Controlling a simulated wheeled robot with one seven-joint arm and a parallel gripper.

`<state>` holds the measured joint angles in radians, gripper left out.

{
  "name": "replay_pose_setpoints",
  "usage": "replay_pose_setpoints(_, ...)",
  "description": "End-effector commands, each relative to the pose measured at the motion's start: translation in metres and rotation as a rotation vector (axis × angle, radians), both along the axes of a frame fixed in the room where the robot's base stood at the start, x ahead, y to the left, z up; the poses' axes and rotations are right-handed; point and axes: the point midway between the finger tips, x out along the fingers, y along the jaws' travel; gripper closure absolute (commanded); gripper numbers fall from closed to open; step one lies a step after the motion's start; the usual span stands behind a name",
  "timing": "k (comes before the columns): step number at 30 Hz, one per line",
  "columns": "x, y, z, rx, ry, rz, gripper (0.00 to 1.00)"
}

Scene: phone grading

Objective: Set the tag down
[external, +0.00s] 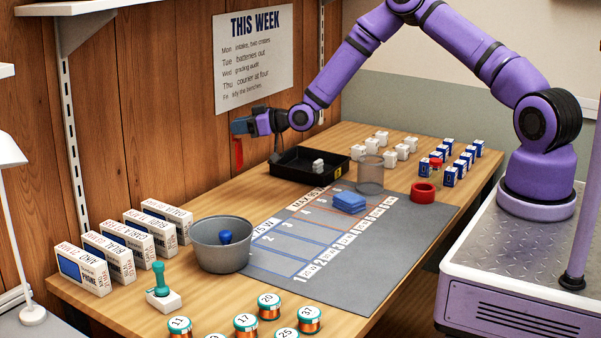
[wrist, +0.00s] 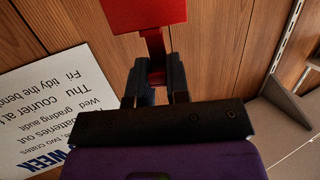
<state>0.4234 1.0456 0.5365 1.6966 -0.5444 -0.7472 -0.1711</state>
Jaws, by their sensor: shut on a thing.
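My gripper (external: 236,128) is shut on a red tag (external: 239,153) and holds it in the air near the wooden wall, above the back left edge of the table. The tag hangs down below the fingers in the external view. In the wrist view the red tag (wrist: 146,14) shows past the fingertips of my gripper (wrist: 157,78), which close on its narrow part. Nothing touches the tag from below.
A black tray (external: 283,168) stands at the table's back edge. A grey mat (external: 365,258) bears blue pieces (external: 348,201). A clear cup (external: 369,175), a red ring (external: 422,192), a grey bowl (external: 219,255), boxes (external: 160,238), a stamp (external: 161,290) and numbered spools (external: 246,327) stand around it.

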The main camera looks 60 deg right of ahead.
Motion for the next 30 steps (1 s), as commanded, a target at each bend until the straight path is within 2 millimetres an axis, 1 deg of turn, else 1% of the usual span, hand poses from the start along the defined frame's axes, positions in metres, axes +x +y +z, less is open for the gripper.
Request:
replay_pose_setpoints(1,0.000,0.001,-0.007,0.005,-0.006,0.001,1.00)
replay_pose_setpoints(3,0.000,0.001,-0.015,0.008,-0.013,0.002,1.00)
replay_pose_setpoints(14,0.000,0.001,-0.036,0.010,-0.025,0.003,1.00)
replay_pose_setpoints(24,0.000,0.001,-0.070,0.011,-0.025,0.002,1.00)
replay_pose_setpoints(30,0.000,0.001,-0.085,0.010,-0.025,0.003,1.00)
